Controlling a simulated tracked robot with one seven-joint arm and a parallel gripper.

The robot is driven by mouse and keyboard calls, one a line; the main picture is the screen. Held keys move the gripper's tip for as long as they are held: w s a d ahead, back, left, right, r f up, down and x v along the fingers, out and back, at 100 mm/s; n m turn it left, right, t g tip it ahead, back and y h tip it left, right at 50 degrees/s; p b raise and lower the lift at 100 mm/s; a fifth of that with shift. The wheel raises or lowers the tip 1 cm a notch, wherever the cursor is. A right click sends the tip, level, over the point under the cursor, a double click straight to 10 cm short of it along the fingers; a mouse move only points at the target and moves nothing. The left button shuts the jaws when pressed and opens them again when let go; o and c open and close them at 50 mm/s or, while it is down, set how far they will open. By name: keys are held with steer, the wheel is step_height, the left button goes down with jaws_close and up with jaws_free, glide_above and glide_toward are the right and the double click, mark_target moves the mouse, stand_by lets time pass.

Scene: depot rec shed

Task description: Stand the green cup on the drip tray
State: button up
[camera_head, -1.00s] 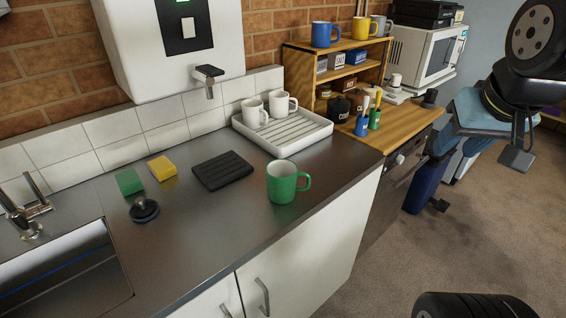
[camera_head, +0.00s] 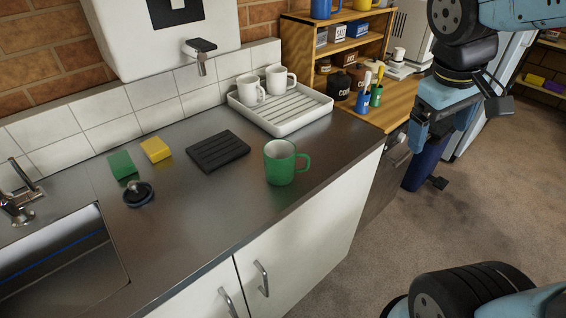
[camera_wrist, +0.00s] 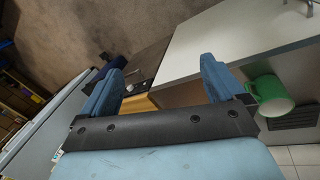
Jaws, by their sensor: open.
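The green cup (camera_head: 280,163) stands upright on the steel counter near its front edge, handle to the right. The black ribbed drip tray (camera_head: 217,151) lies flat on the counter just left of and behind the cup, with nothing on it. My gripper (camera_wrist: 160,82) is open and empty in the wrist view, its two blue fingers spread apart. There the green cup (camera_wrist: 270,97) is to the right of the fingers, and part of the drip tray (camera_wrist: 296,117) shows beside it. In the head view my arm is at the right, clear of the cup.
A white draining tray (camera_head: 318,108) with two white mugs stands behind the cup. A green sponge (camera_head: 122,165), a yellow sponge (camera_head: 155,149) and a black sink plug (camera_head: 138,194) lie to the left. A tap (camera_head: 201,52) hangs above the counter. A wooden shelf (camera_head: 390,113) stands to the right.

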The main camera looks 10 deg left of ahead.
steer(key=shift+o, duration=0.2)
steer(key=w+a+f+n+h, duration=0.3)
steer(key=w+a+n+h, duration=0.1)
steer(key=a+n+h, duration=0.1)
steer(key=shift+a+f+n+g, duration=0.25)
steer(key=shift+a+n+g, duration=0.25)
steer(key=shift+n, duration=0.6)
steer(key=s+a+f+n+t+h, duration=0.1)
steer(key=a+f+n+t, duration=0.3)
steer(key=a+n+t, duration=0.7)
steer(key=s+a+f+n+t+h, duration=0.15)
steer(key=a+f+n+t, duration=0.35)
steer(key=a, duration=1.2)
steer(key=g, duration=0.2)
glide_toward(289, 155)
steer(key=shift+n, duration=0.4)
steer(key=shift+f+x, duration=0.2)
steer(key=shift+x, duration=3.1)
steer(key=shift+c, duration=0.4)
steer(key=c, duration=1.1)
steer(key=shift+r, duration=0.1)
